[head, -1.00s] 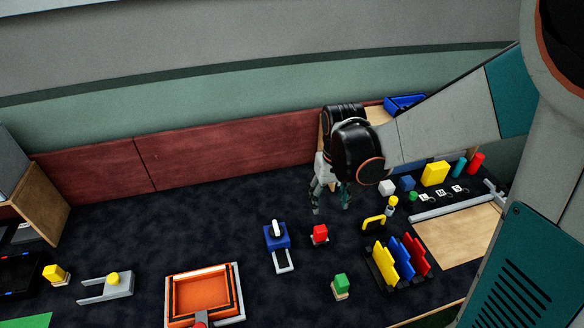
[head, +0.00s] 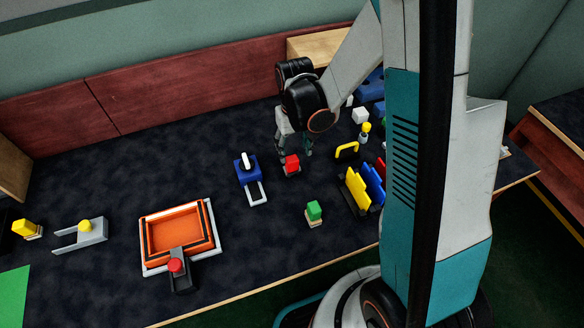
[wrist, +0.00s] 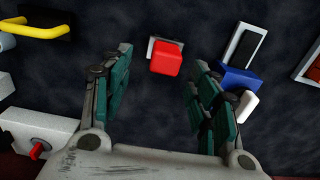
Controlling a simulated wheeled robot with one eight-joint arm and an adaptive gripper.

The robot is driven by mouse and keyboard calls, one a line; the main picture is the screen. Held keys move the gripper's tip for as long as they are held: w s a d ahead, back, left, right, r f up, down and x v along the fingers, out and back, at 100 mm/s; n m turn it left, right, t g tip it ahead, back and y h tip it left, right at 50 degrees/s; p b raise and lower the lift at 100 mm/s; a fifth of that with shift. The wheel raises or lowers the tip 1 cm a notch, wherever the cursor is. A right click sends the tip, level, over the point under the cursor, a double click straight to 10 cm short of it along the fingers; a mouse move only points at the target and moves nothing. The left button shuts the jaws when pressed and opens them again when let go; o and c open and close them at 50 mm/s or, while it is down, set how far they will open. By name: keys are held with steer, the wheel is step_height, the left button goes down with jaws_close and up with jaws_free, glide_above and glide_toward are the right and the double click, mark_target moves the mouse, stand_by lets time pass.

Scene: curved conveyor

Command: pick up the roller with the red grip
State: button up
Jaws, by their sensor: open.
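A red block-shaped grip (head: 291,162) on a small pale base stands on the dark table in the head view. It also shows in the wrist view as a red block (wrist: 166,60), with its grey-white base partly visible behind it. No roller part can be made out on it. My gripper (head: 294,150) is open and points down close behind this red piece. In the wrist view the red block lies between the lines of the two spread fingers of my gripper (wrist: 160,68), beyond their tips, and nothing is held. Contact cannot be seen.
A blue block with a white knob (head: 247,170) stands left of the red piece. A green-topped piece (head: 314,210) is nearer the front. A yellow handle (head: 347,150) and upright yellow and blue plates (head: 357,188) are right. An orange tray (head: 150,237) lies left.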

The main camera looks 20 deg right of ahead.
mark_target(292, 158)
steer(key=f+b, duration=0.1)
steer(key=f, duration=0.2)
steer(key=f+b, duration=0.1)
steer(key=f, duration=0.1)
steer(key=shift+a+f+b, duration=0.1)
steer(key=shift+a+b, duration=0.2)
steer(key=shift+a, duration=0.05)
steer(key=shift+c, duration=0.6)
steer(key=c, duration=1.1)
